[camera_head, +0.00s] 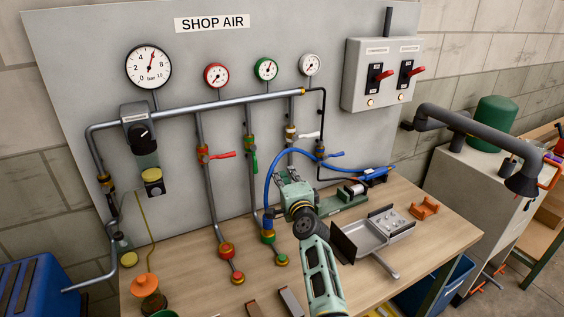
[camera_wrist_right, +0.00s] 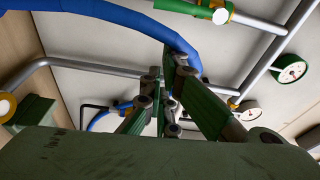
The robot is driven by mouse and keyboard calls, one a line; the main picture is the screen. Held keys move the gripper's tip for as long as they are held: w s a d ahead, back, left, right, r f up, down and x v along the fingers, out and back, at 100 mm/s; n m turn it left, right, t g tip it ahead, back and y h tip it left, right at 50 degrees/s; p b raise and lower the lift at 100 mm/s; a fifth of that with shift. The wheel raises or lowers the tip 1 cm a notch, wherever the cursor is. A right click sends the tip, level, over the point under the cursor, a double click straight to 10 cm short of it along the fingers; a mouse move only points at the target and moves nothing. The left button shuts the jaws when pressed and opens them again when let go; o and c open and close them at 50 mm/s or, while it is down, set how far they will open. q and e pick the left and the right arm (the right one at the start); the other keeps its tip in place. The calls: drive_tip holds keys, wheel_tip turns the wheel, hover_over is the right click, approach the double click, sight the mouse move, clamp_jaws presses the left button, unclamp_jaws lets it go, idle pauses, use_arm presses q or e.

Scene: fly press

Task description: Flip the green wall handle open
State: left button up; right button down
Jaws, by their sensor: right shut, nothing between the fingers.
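The green wall handle (camera_head: 254,162) sits on the valve of the second vertical pipe, left of my right gripper. It points down, close alongside the pipe. Green valve parts (camera_wrist_right: 218,13) also show at the top edge of the right wrist view. My right gripper (camera_head: 286,177) is in front of the panel, to the right of the green handle and a little lower, apart from it. In the wrist view its fingers (camera_wrist_right: 168,92) are shut and empty. My left gripper is not in view.
A blue hose (camera_head: 270,178) arches close around my right gripper, between it and the green pipe. A red handle (camera_head: 222,155), a white handle (camera_head: 308,135) and a blue handle (camera_head: 334,154) are on neighbouring valves. A metal tray (camera_head: 366,236) stands on the bench at right.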

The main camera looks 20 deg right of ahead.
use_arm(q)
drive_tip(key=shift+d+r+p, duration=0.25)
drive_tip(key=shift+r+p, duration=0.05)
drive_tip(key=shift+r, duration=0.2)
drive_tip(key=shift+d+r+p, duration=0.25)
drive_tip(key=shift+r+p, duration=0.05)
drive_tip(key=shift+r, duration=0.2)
use_arm(e)
drive_tip(key=s, duration=0.3)
drive_tip(key=shift+s+f, duration=0.15)
drive_tip(key=shift+s, duration=0.1)
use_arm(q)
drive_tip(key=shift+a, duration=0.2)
use_arm(e)
drive_tip(key=shift+d+f, duration=0.1)
